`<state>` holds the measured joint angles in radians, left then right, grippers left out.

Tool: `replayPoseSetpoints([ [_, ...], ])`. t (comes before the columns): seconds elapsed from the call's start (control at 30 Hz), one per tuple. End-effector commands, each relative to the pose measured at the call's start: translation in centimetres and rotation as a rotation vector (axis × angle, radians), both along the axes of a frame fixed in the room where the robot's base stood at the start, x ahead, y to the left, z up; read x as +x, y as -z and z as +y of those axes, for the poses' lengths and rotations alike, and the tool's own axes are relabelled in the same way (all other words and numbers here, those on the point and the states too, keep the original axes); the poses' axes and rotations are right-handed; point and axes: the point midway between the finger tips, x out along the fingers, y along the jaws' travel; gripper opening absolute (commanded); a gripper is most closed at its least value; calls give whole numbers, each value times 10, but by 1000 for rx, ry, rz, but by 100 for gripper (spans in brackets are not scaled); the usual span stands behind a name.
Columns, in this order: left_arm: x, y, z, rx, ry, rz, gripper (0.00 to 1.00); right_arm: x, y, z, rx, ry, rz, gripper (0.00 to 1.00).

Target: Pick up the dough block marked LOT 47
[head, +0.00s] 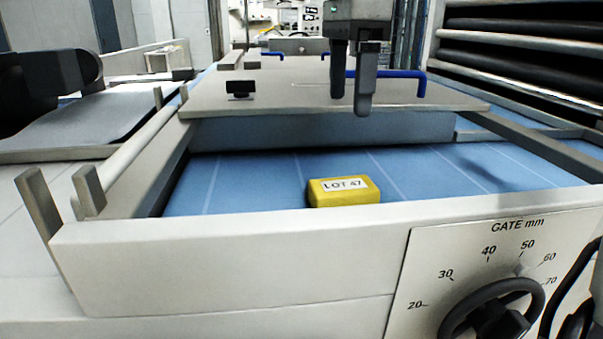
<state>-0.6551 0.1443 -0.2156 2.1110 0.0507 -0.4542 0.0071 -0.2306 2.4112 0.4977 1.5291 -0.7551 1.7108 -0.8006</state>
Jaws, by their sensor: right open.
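The yellow dough block (343,192) lies on the blue belt, just behind the machine's pale front wall. Its white label reads LOT 47 and faces up toward me. My right gripper (351,105) hangs down from the top of the view, above and behind the block in the picture. Its two dark fingers point down and are apart, with nothing seen between them. It does not touch the block. My left gripper does not show.
The blue belt (250,178) is clear around the block. A beige plate (290,95) with a blue handle (421,84) covers the belt further back. The pale front wall (240,255) stands before the block. A GATE mm dial (490,310) is at lower right.

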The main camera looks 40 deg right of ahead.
Motion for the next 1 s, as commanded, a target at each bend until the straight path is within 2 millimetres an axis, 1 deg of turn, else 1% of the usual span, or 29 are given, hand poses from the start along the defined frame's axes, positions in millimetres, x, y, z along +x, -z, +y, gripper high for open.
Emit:
replayPoseSetpoints([
  [0.07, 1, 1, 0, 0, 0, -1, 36, -1, 6, 0, -2, -2, 0, 78],
  [0.13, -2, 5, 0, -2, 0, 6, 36, -1, 17, 0, -1, -3, 2, 78],
  [0.3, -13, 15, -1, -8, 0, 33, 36, -1, 54, 0, -1, -3, 4, 78],
  [0.4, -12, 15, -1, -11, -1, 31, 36, -1, 75, 0, 0, -3, 3, 78],
  [0.5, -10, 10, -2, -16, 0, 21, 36, -1, 91, 0, 0, -1, 2, 78],
  [0.6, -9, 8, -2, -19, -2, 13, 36, -1, 101, 0, -1, -2, 0, 78],
  [0.77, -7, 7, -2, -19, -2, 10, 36, 0, 110, 0, -1, -2, 2, 78],
  [1.0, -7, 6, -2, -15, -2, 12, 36, 6, 145, -2, 0, -2, 4, 78],
])
